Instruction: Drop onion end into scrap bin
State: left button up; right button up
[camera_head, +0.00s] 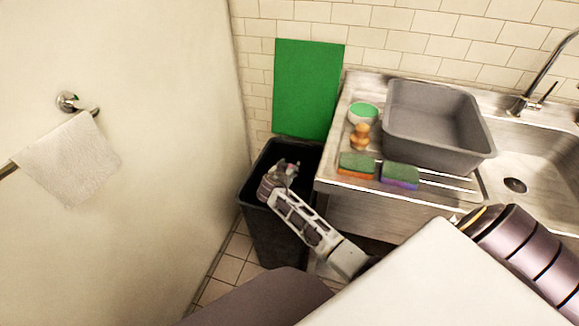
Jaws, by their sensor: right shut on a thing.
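The scrap bin (265,225) is a tall dark grey bin on the tiled floor, between the cream wall and the sink counter. My right gripper (285,168) is over the bin's open top, its fingertips inside the outline of the rim in this view. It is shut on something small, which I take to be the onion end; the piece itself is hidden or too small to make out. How far the fingers are above or below the rim is hard to tell. My left gripper is not in view.
The steel sink counter (338,185) edges the bin on the right. It holds a grey tub (435,152), two sponges (357,165), a brush (360,137) and a green-and-white bowl (363,113). A green board (307,88) leans behind the bin. A towel (70,160) hangs at left.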

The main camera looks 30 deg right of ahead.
jog(key=o, duration=0.9)
jog(key=shift+o, duration=0.3)
jog(key=shift+s+a+r, duration=0.25)
jog(key=shift+s+a, duration=0.1)
jog(key=shift+a, duration=0.15)
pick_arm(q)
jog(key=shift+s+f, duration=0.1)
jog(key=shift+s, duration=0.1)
pick_arm(e)
jog(key=v, duration=1)
jog(key=shift+s+a, duration=0.2)
jog(key=shift+s, duration=0.05)
jog(key=shift+r, duration=0.1)
